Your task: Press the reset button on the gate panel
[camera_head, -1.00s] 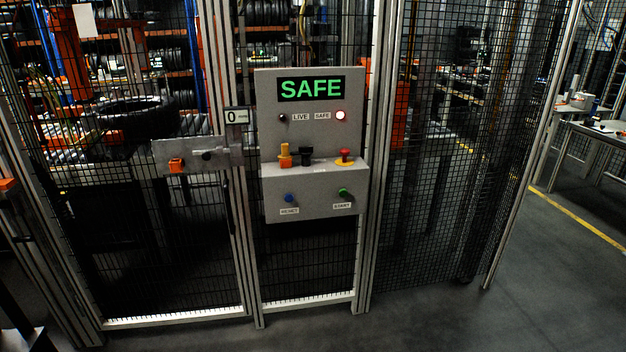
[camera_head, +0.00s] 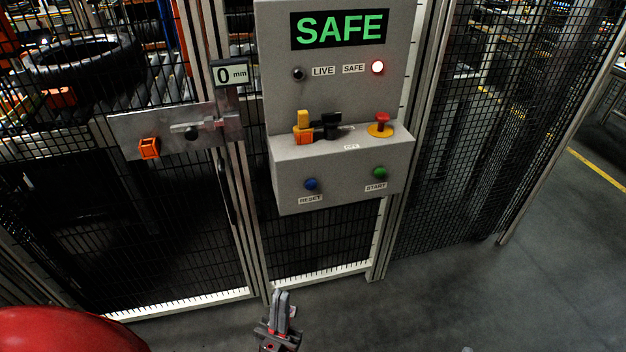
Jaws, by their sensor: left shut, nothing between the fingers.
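The grey gate panel (camera_head: 345,105) is mounted on the fence and shows a green SAFE sign (camera_head: 339,29). The blue reset button (camera_head: 311,184) is on the left of its lower box, above a RESET label. The green start button (camera_head: 379,172) is to its right. My left gripper (camera_head: 283,293) is at the bottom of the view, below the panel and apart from the reset button. Its fingers point up, shut with nothing between them.
A red mushroom button (camera_head: 381,124) and a yellow key piece (camera_head: 303,127) sit on the panel ledge. Mesh fence surrounds the panel; floor at right (camera_head: 480,300) is clear.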

